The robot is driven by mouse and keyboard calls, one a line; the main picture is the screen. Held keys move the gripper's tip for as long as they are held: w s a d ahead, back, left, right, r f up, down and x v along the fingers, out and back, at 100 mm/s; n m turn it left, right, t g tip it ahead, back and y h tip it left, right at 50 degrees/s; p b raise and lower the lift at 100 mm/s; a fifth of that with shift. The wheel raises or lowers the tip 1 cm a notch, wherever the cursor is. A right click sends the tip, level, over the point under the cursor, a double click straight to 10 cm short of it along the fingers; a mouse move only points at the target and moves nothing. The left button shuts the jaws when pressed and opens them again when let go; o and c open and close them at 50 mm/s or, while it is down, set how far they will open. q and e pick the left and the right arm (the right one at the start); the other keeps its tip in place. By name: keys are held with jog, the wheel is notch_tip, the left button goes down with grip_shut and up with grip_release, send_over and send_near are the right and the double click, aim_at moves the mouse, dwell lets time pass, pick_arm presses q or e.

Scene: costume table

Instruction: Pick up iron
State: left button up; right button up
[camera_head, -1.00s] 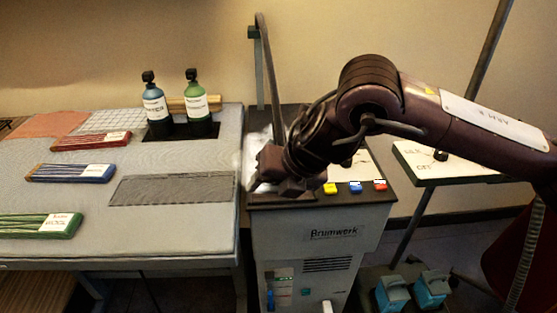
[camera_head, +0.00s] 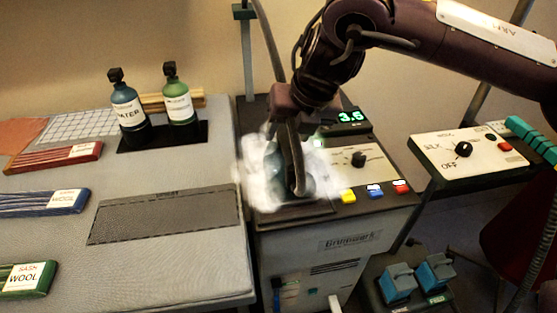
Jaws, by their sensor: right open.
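The iron (camera_head: 274,160) stands on top of the grey Brumwerk steam station (camera_head: 350,245), with white steam (camera_head: 255,180) around it that blurs its outline. My right gripper (camera_head: 292,170) points down at the iron, its fingers at the iron's handle. The gripper is open, and the steam and the fingers hide part of the handle, so I cannot tell whether they touch it. My left gripper is not in view.
Yellow, blue and red buttons (camera_head: 374,190) line the station's front edge, beside a dial and a lit display (camera_head: 350,115). The table (camera_head: 190,260) at left holds two bottles (camera_head: 128,105), folded sashes (camera_head: 60,155) and a dark mat (camera_head: 165,214). A control panel (camera_head: 460,165) stands at right.

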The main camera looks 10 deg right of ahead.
jog(key=shift+w+f, duration=0.1)
jog(key=shift+f, duration=0.7)
jog(key=x, duration=0.4)
jog(key=shift+w+d+f+p, duration=0.15)
jog(key=shift+w+f+p, duration=0.15)
grip_shut()
jog(key=shift+r, duration=0.1)
dwell(0.3)
jog(key=shift+w+r, duration=0.1)
